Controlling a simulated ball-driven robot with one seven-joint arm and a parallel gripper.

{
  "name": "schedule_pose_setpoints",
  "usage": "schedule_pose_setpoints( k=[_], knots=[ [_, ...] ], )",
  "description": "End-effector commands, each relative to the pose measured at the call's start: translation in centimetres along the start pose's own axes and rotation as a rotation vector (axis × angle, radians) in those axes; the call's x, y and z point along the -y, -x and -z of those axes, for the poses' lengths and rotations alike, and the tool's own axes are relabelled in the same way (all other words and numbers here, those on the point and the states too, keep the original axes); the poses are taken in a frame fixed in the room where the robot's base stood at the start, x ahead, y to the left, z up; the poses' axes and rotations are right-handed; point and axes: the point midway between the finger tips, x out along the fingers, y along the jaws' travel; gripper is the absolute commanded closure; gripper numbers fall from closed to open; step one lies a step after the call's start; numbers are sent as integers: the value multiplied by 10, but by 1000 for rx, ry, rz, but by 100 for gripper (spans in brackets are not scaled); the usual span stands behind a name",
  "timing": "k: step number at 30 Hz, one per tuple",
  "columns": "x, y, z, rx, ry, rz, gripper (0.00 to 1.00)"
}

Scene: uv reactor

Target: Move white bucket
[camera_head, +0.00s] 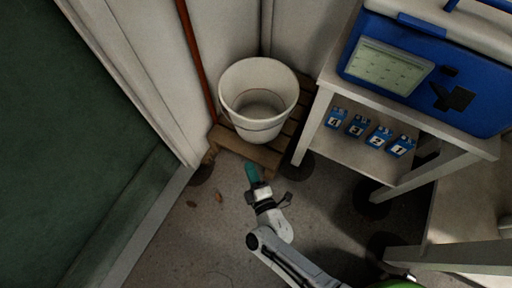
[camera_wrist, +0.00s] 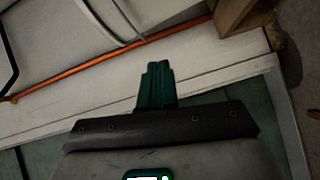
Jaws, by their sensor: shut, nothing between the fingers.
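The white bucket (camera_head: 259,98) stands upright and open-topped on a low wooden stand (camera_head: 247,148) in the corner. It looks empty. My gripper (camera_head: 251,168) is just in front of the stand, below the bucket in the head view, apart from the bucket. Its green fingers are shut together with nothing between them, as the wrist view (camera_wrist: 157,68) also shows. In the wrist view, a curved pale rim (camera_wrist: 95,20) at the top left may be the bucket, with a wooden piece (camera_wrist: 243,18) at the top right.
A white table (camera_head: 413,118) with a blue-and-white machine (camera_head: 430,75) stands to the right, with several blue numbered blocks (camera_head: 378,137) on its lower shelf. A green door (camera_head: 65,150) is at left. Floor in front is mostly clear.

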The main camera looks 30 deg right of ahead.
Motion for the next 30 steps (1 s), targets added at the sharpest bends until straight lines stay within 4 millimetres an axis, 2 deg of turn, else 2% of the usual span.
schedule_pose_setpoints(
  k=[1, 3, 7, 10, 14, 26, 30],
  knots=[
    [17, 2, -8, 32, 44, -21, 100],
    [24, 7, -15, 69, 97, -45, 100],
    [27, 10, -22, 109, 149, -68, 100],
    [27, 4, -24, 116, 160, -73, 100],
    [24, -16, -26, 115, 158, -76, 100],
    [20, -92, -34, 113, 156, -74, 100],
    [16, -102, -52, 116, 155, -72, 100]
  ],
)
